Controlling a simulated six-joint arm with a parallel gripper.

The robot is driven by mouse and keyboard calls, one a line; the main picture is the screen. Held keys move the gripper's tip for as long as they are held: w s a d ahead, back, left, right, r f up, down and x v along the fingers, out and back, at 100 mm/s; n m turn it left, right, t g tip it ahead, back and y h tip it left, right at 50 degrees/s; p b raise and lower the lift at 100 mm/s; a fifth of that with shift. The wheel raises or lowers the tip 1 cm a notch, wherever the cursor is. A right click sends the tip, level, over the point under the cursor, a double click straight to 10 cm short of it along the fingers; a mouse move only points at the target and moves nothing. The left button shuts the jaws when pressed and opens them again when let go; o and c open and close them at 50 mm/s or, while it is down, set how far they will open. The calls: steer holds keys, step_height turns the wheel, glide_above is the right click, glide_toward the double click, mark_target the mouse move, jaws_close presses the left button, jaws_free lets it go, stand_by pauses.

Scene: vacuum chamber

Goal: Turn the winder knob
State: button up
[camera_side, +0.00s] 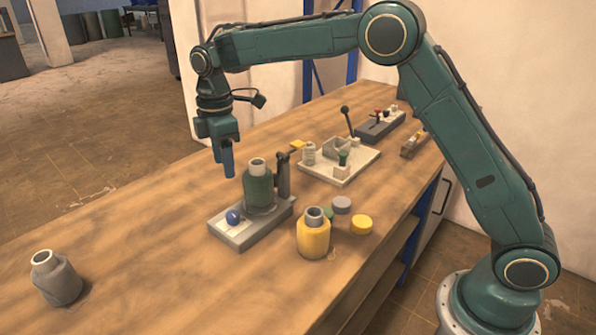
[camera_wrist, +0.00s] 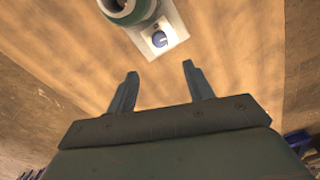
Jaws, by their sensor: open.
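The winder is a grey base (camera_side: 246,236) on the wooden table, with a green spool-like bottle (camera_side: 258,186) upright on it and a dark post (camera_side: 283,175) behind. The blue winder knob (camera_side: 233,217) sits on the base's white front panel. In the wrist view the knob (camera_wrist: 159,39) shows near the top centre, beside the green bottle (camera_wrist: 124,8). My gripper (camera_side: 228,172) points down above the table, behind and above the knob, apart from it. In the wrist view its two fingers (camera_wrist: 160,86) are spread with only bare table between them.
A grey bottle (camera_side: 55,279) stands at the front left. A white tray with parts (camera_side: 340,172) and a lever box (camera_side: 380,126) lie farther back.

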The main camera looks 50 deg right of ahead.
mark_target(232, 214)
steer(key=shift+n, duration=0.8)
steer(key=shift+f, duration=0.1)
step_height(232, 214, down, 14)
steer(key=shift+r, duration=0.2)
steer(key=c, duration=1)
